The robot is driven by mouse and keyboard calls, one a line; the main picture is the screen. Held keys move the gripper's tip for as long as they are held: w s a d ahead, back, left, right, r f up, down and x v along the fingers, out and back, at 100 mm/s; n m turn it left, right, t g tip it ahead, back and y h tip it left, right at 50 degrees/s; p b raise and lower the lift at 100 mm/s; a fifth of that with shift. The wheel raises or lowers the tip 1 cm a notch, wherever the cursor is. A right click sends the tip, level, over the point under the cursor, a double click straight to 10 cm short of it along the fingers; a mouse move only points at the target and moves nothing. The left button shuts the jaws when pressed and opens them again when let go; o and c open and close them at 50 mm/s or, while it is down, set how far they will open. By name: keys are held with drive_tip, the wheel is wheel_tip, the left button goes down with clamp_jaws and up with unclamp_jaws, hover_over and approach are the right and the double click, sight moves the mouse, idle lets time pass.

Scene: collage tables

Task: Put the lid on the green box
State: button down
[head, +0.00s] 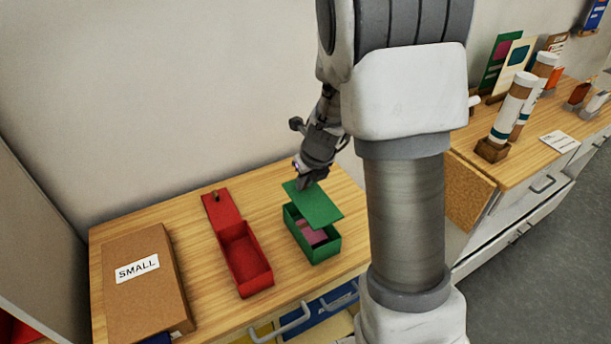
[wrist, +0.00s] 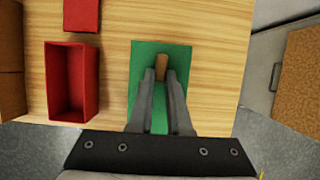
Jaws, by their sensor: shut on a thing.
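The green box (head: 326,249) stands open on the wooden table, with something pink inside it in the head view. The green lid (head: 321,209) is held above the box, tilted a little and shifted toward its far side, so part of the box's inside still shows. My gripper (head: 305,184) is shut on the lid's wooden knob (wrist: 161,67), which sits between the two fingers in the wrist view. In that view the lid (wrist: 145,57) hides most or all of the green box.
An open red box (head: 245,262) stands left of the green one, with its red lid (head: 220,211) lying behind it. A brown box labelled SMALL (head: 150,290) is at the far left. The table (head: 180,222) is bare between them. A cork-sided cabinet (head: 470,193) stands to the right.

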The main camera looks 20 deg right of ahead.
sight(307, 193)
drive_tip(key=shift+f+b, duration=2.7)
drive_tip(key=shift+f, duration=0.3)
drive_tip(key=shift+f, duration=0.65)
drive_tip(key=shift+c, duration=1.5)
unclamp_jaws()
drive_tip(key=shift+r, duration=0.1)
drive_tip(key=shift+r+p, duration=3.45)
drive_tip(key=shift+p, duration=0.3)
